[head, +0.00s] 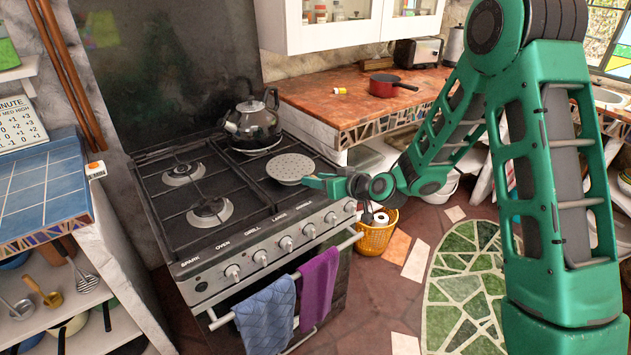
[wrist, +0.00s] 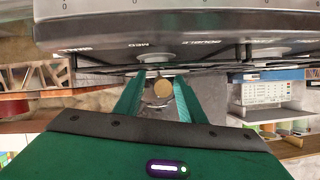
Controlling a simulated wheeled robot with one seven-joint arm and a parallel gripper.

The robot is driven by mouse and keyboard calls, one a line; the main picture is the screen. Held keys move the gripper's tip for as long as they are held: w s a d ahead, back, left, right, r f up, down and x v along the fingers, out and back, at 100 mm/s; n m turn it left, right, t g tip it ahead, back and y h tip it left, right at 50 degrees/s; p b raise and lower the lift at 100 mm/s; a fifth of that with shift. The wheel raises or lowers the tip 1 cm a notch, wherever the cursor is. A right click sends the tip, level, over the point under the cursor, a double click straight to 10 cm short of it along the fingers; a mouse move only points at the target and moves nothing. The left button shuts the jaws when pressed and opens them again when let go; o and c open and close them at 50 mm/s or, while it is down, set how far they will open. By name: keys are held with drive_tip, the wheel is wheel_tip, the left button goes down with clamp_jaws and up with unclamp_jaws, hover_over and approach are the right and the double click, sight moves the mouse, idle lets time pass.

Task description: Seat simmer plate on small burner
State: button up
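The simmer plate (head: 290,168) is a round, pale grey, perforated disc. It lies about level over the front right part of the stove top and covers what is under it. I cannot tell whether it touches the grate or is slightly above it. My gripper (head: 316,182) is at the plate's right, near edge. In the wrist view a small round tan end (wrist: 163,88), perhaps of the plate's handle, shows between the green fingers of my gripper (wrist: 160,80). Whether the fingers press on it is unclear. Two bare burners, front left (head: 210,212) and rear left (head: 183,174), are visible.
A kettle (head: 252,124) stands on the rear right burner, close behind the plate. Knobs (head: 286,243) line the stove front, with a blue towel (head: 266,318) and a purple towel (head: 318,288) on the rail. A red pan (head: 386,85) is on the right counter.

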drive_tip(key=v, duration=1)
